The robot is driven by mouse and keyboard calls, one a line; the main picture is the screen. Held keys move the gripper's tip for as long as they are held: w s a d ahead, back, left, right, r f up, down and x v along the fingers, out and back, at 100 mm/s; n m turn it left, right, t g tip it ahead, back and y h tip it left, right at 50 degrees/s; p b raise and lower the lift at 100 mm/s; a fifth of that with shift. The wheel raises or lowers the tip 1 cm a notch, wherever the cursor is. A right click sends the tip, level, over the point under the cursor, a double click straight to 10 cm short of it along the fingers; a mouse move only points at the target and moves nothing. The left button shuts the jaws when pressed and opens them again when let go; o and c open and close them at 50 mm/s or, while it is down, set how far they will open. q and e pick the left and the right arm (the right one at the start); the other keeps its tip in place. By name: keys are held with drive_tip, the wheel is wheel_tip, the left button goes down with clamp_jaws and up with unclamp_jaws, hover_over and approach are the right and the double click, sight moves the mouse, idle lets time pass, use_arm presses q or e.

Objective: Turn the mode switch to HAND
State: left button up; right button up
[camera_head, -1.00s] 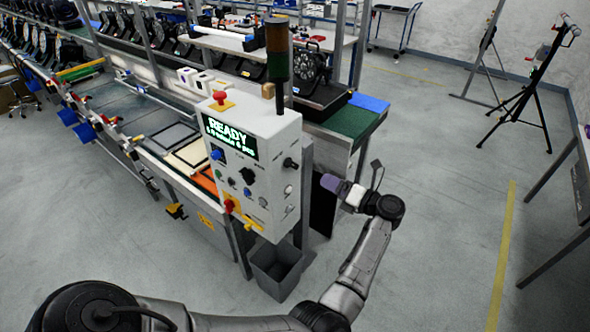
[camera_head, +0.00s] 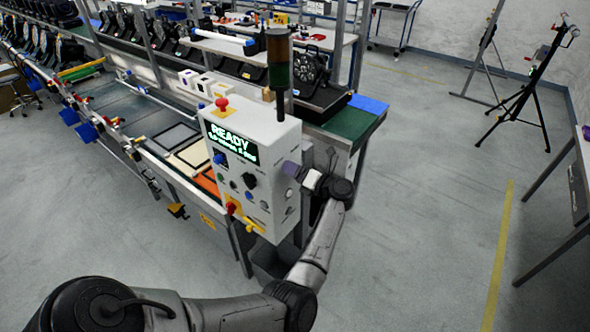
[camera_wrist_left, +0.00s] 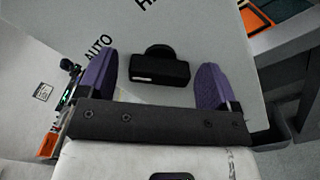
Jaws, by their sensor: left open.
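The mode switch (camera_wrist_left: 160,66) is a black knob with a bar handle and a pale mark near the handle's left end. It sits on the pale panel (camera_wrist_left: 215,35) in the left wrist view. The word AUTO shows left of it, and a cut-off label starting with H shows at the top. My left gripper (camera_wrist_left: 156,66) is open, its purple fingers on either side of the knob with gaps. In the head view my left gripper (camera_head: 290,169) is at the right face of the control box (camera_head: 262,150) and hides the knob. My right gripper is not in view.
The box's READY screen (camera_head: 232,142), a red button (camera_head: 222,104) on top and a signal tower (camera_head: 278,70) are close by. A grey bin (camera_head: 272,258) stands below. The conveyor bench (camera_head: 130,135) extends left. Open floor lies to the right.

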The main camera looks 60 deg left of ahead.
use_arm(q)
drive_tip(key=shift+a, duration=0.1)
drive_tip(key=shift+c, duration=0.3)
drive_tip(key=c, duration=0.9)
drive_tip(key=shift+o, duration=0.2)
